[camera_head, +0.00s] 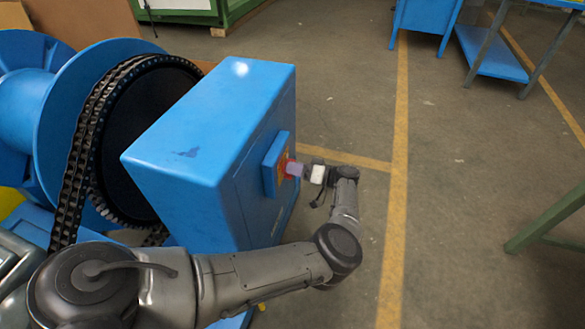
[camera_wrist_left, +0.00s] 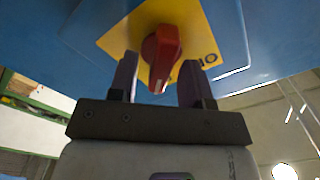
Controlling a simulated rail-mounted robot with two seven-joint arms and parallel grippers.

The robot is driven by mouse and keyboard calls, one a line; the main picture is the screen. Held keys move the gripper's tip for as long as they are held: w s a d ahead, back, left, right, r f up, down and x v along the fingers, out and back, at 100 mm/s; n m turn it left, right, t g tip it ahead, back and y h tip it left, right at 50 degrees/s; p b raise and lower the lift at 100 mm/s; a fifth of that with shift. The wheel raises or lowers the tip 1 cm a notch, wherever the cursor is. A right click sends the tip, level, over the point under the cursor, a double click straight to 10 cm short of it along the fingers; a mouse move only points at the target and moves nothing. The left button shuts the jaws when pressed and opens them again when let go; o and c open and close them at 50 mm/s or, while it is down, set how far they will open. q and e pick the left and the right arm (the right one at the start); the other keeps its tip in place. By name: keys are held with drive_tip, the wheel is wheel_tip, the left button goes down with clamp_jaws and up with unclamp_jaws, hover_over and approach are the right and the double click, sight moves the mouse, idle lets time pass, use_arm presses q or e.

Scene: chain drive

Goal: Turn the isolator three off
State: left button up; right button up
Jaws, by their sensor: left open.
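The isolator is a red rotary handle (camera_wrist_left: 163,52) on a yellow plate (camera_wrist_left: 198,32), which shows part of a black marking at its right. In the wrist view the handle's pointed end hangs down toward my gripper. My left gripper (camera_head: 295,168) is open at the handle. Its two purple fingers (camera_wrist_left: 160,66) stand on either side of the handle's lower end, with visible gaps. My right gripper is out of view.
A large chain wheel (camera_head: 140,140) with a black chain (camera_head: 75,185) stands left of the cabinet, by a blue drum (camera_head: 25,100). The floor (camera_head: 460,200) right of the cabinet is open, with yellow lines. Blue tables (camera_head: 490,55) stand at the back right.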

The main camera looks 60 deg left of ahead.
use_arm(q)
drive_tip(key=shift+s+a, duration=0.35)
clamp_jaws()
idle(0.3)
